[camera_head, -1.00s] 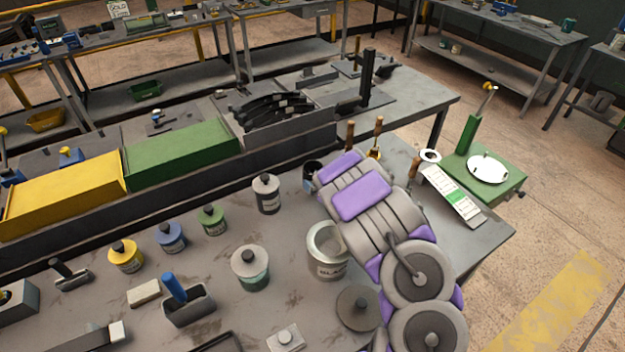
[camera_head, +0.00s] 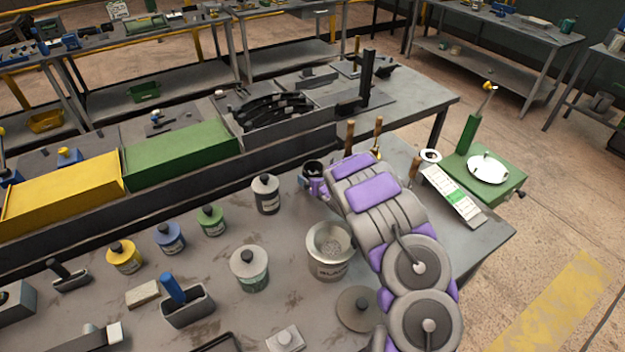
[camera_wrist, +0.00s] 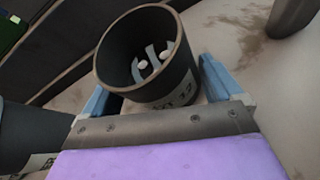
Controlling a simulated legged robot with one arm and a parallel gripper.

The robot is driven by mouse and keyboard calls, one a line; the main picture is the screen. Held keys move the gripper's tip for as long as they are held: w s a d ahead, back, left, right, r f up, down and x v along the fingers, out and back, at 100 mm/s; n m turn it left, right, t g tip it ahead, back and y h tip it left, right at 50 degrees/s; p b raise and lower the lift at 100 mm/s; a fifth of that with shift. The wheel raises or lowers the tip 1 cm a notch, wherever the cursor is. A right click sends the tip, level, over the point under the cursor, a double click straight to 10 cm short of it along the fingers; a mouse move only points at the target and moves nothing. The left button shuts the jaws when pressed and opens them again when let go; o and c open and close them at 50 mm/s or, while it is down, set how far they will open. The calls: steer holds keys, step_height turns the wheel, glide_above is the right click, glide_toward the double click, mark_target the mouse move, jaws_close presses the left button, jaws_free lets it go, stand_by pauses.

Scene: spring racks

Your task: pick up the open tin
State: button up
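A dark open tin (camera_head: 312,167) with a pale label stands on the bench near the tool rail, partly hidden by my gripper (camera_head: 313,184) in the head view. In the wrist view this dark tin (camera_wrist: 150,65) has an open mouth facing the camera and pale curved shapes inside. My gripper (camera_wrist: 160,88) is open, with one blue finger on each side of the tin; contact cannot be told. A larger pale tin (camera_head: 328,265), also open and labelled in dark letters, stands beside my arm. A round grey lid-like disc (camera_head: 358,308) lies near it.
Wooden-handled tools (camera_head: 378,135) stand behind my arm. A green scale (camera_head: 485,175) is at the right. Several lidded jars (camera_head: 250,268) stand at left.

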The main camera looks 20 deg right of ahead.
steer(key=c, duration=1)
